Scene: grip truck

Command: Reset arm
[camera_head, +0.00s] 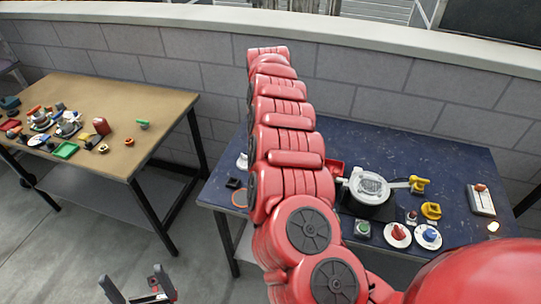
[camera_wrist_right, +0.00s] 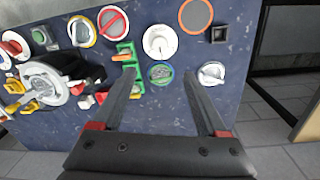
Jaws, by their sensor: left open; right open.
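My left gripper (camera_head: 138,287) shows at the bottom left of the head view, above the grey floor. Its dark fingers stand apart with nothing between them. My right gripper (camera_wrist_right: 160,78) shows in the right wrist view. Its two long dark fingers are spread wide and empty, pointing at the blue speckled table (camera_wrist_right: 226,78). A round green-and-blue piece (camera_wrist_right: 160,75) shows between the fingertips; I cannot tell how far off it is. The right gripper is not visible in the head view, where a large red segmented arm rises through the middle.
The blue table (camera_head: 345,138) carries a white round device (camera_head: 369,186), yellow parts (camera_head: 431,210) and a switch box (camera_head: 481,199). A wooden table (camera_head: 165,106) at left holds several small items, including a green tray (camera_head: 64,150). Open floor (camera_head: 190,268) lies between the tables.

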